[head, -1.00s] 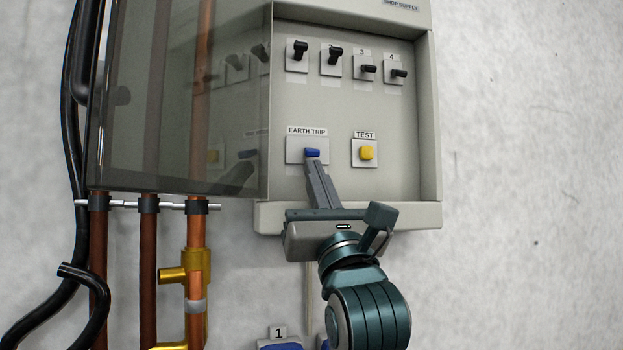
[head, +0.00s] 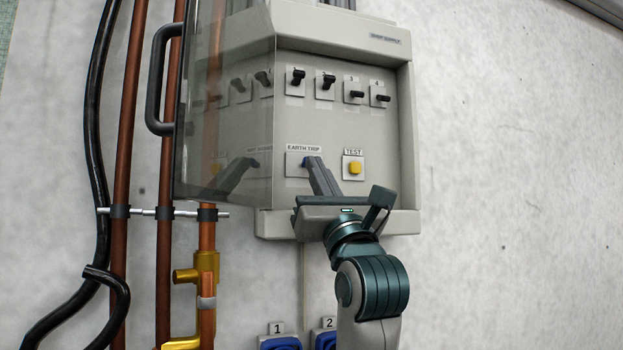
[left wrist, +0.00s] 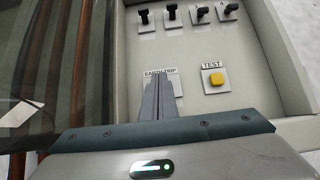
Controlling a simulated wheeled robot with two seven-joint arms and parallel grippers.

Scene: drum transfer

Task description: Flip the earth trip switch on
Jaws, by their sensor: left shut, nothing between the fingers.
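The earth trip switch (head: 306,162) is a blue toggle on a pale plate under the EARTH TRIP label, inside the open grey supply box (head: 406,130). Only a bit of blue shows beside my fingertips, so its position is hard to tell. My left gripper (head: 313,164) is shut and empty, its fingertips at the switch, touching it or very close. In the left wrist view the shut fingers (left wrist: 158,85) cover the switch plate (left wrist: 177,85) just below the label. My right gripper is not in view.
The yellow TEST button (head: 355,168) is just right of the fingers. Several black breaker switches (head: 325,82) are above. The transparent door (head: 225,110) stands open at left, near copper pipes (head: 128,110) and black cables. Blue sockets (head: 281,342) are below.

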